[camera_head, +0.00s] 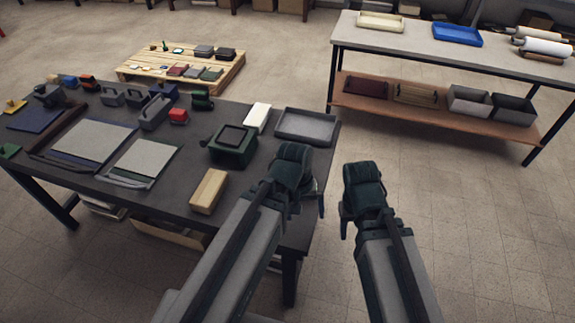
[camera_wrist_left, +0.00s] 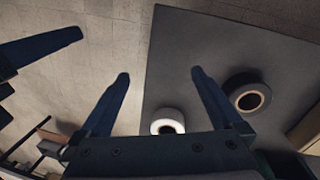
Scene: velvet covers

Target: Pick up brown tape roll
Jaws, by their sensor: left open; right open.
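In the left wrist view, a dark roll with a tan-brown core (camera_wrist_left: 248,97) lies flat on the dark table (camera_wrist_left: 215,45), right of my left gripper's fingers. A white roll (camera_wrist_left: 167,121) lies nearer the table edge, partly covered by the gripper body. I cannot tell for sure which is the brown tape roll; the dark one shows brown only in its core. My left gripper (camera_wrist_left: 160,75) is open and empty above the table edge. In the head view it hides the rolls. My right gripper (camera_head: 362,190) is open and empty beyond the table's right edge.
On the table stand a wooden block (camera_head: 209,191), a green box (camera_head: 232,146), a grey tray (camera_head: 306,126) and a white block (camera_head: 258,117). A low pallet (camera_head: 135,72) and a shelved bench (camera_head: 400,52) stand behind. The floor right of the table is clear.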

